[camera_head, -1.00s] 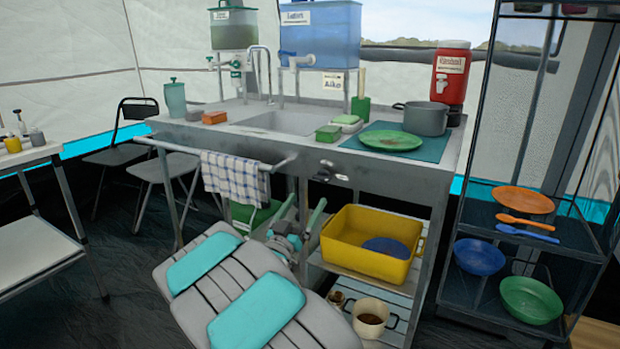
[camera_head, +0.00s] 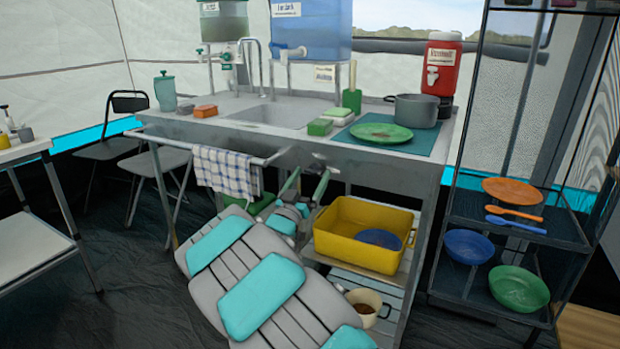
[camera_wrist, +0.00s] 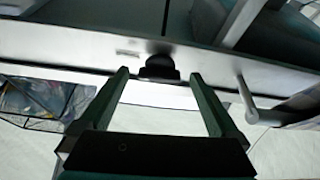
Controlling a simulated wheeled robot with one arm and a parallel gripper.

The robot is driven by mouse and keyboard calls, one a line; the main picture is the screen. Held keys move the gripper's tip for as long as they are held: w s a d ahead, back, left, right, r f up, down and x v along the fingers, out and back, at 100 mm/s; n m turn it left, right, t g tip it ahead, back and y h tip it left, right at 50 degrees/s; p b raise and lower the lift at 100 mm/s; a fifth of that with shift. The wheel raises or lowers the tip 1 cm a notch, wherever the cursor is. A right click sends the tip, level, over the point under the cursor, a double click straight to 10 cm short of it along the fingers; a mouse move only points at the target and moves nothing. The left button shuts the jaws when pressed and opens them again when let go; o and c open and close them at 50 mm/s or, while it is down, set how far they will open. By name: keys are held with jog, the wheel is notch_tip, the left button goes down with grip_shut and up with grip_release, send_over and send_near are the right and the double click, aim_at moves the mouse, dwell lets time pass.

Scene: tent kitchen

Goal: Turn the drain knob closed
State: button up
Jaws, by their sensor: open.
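The drain knob (camera_wrist: 159,67) is a small round black knob on the grey front panel of the sink unit, seen in the wrist view. My gripper (camera_wrist: 159,74) is open, with one dark green finger on each side of the knob in that picture. I cannot tell whether the fingers touch it or how far around it they reach. In the head view my gripper (camera_head: 307,176) is raised close under the front panel of the sink unit (camera_head: 365,172). The knob's turned position is not clear.
A towel (camera_head: 226,172) hangs on the rail (camera_head: 175,144) left of my gripper. A yellow tub (camera_head: 350,246) stands on the shelf below and to the right. The basin (camera_head: 275,114), a green plate (camera_head: 381,132) and a pot (camera_head: 416,110) are on top.

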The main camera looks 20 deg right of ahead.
jog(key=shift+c, duration=0.2)
jog(key=c, duration=1.3)
jog(key=shift+f, duration=0.1)
